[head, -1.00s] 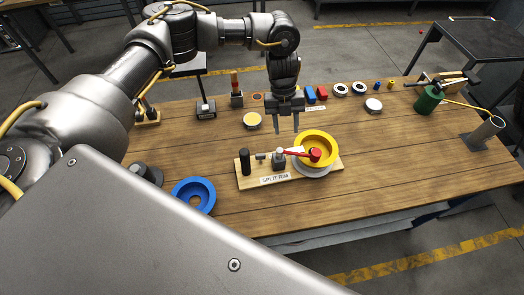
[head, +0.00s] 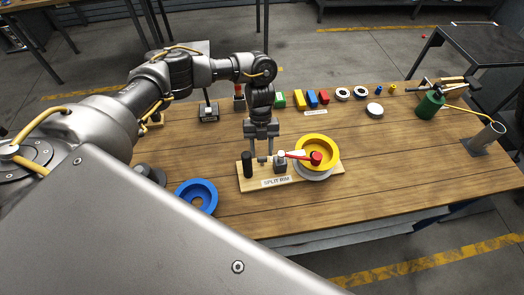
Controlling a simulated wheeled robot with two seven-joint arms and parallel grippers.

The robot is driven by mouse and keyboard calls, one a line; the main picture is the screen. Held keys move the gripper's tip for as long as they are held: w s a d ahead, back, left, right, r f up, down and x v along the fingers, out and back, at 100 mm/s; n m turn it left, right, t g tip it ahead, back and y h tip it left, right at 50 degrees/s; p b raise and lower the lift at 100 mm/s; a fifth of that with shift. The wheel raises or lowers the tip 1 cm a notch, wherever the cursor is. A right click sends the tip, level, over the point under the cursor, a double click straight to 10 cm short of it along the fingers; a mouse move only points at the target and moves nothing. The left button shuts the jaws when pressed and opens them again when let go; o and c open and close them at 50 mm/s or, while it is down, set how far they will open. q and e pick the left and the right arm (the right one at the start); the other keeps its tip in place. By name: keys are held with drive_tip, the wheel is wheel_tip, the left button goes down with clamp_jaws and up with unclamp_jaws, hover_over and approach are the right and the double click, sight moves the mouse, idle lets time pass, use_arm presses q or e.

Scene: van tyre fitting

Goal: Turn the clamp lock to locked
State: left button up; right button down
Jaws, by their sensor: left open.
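A wooden board labelled SPLIT RIM (head: 275,182) lies on the bench. It bears a grey clamp block (head: 280,167) with a white and red arm (head: 299,155) that reaches right to a red knob (head: 316,158) over the yellow rim (head: 330,148). A small grey tab (head: 262,159) shows left of the block; I cannot tell its lock setting. A black upright cylinder (head: 247,164) stands at the board's left end. My left gripper (head: 262,151) is open and points down, its fingertips around or just above the tab. My right gripper is not in view.
A blue ring (head: 196,195) lies left of the board. Several coloured blocks and rings line the back, including a red block (head: 324,97). The bench's front right (head: 400,185) is clear.

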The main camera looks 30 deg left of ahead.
use_arm(q)
drive_tip(key=shift+x, duration=0.95)
drive_tip(key=c, duration=0.7)
drive_tip(key=shift+s+n+p, duration=0.1)
drive_tip(key=shift+n+p, duration=0.35)
drive_tip(key=shift+n, duration=0.05)
drive_tip(key=shift+a+n, duration=0.1)
drive_tip(key=shift+n, duration=0.2)
drive_tip(key=o, duration=0.7)
